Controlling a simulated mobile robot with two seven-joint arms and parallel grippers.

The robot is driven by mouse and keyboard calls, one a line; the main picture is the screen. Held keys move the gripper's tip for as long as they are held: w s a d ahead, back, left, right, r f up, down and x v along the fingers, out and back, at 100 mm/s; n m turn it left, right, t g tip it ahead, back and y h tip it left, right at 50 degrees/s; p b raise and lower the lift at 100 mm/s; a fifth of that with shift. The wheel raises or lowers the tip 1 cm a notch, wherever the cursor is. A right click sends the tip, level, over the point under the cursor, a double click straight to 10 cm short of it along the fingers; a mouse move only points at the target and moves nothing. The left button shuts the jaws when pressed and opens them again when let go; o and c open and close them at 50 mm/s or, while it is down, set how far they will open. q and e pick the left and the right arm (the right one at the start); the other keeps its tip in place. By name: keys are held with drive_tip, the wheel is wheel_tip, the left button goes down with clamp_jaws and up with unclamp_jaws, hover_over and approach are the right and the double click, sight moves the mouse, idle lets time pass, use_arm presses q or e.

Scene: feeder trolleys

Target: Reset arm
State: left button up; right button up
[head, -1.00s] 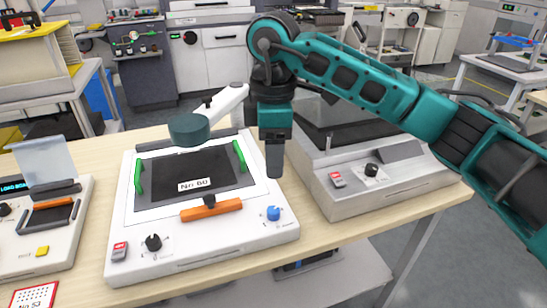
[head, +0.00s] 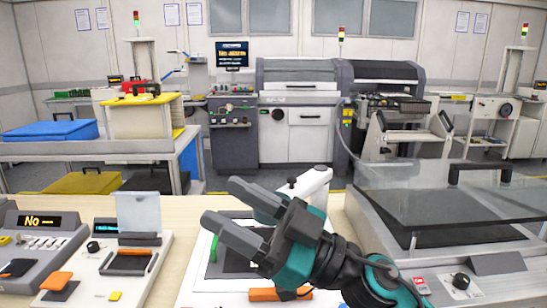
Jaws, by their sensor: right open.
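My right gripper (head: 222,202) is in the lower middle of the head view, raised close to the camera. Its two dark grey fingers are spread apart and point up and to the left. Nothing is between them. Its teal arm comes in from the bottom right. Behind and below it is a white test device (head: 203,285) with a dark panel and an orange handle (head: 266,294). The gripper hides much of this device, and I cannot tell the exact gap between them. A white arm-like part (head: 318,180) shows behind the gripper. My left gripper is not in view.
A grey machine with a raised clear lid (head: 400,225) stands to the right on the wooden bench (head: 190,208). Smaller devices, one with a clear flap (head: 139,212), stand at the left. A blue case (head: 50,131) lies on a table behind. Large machines line the back wall.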

drive_tip(key=w+d+f+m+t+h, duration=0.3)
drive_tip(key=d+f+m+t+h, duration=0.35)
drive_tip(key=d+m+h, duration=0.3)
drive_tip(key=w+d+f+m+t+h, duration=0.3)
drive_tip(key=d+f+m+t+h, duration=0.4)
drive_tip(key=m+h, duration=0.25)
drive_tip(key=s+d+f+g+h, duration=0.2)
drive_tip(key=s+d+f+g, duration=0.25)
drive_tip(key=s+f, duration=0.2)
drive_tip(key=s+d+f+g+h, duration=0.25)
drive_tip(key=s+f+g, duration=0.25)
drive_tip(key=f, duration=0.3)
drive_tip(key=s+d+f+n+g+y, duration=0.15)
drive_tip(key=s+f+g, duration=0.45)
drive_tip(key=s, duration=0.6)
drive_tip(key=w+a+f+n+t+y+p, duration=0.1)
drive_tip(key=w+a+f+t+p, duration=0.1)
drive_tip(key=w+f+t, duration=0.3)
drive_tip(key=shift+w+a+f+t+p, duration=0.4)
drive_tip(key=shift+w+t+p, duration=0.4)
drive_tip(key=shift+w+t, duration=0.3)
drive_tip(key=shift+n, duration=0.25)
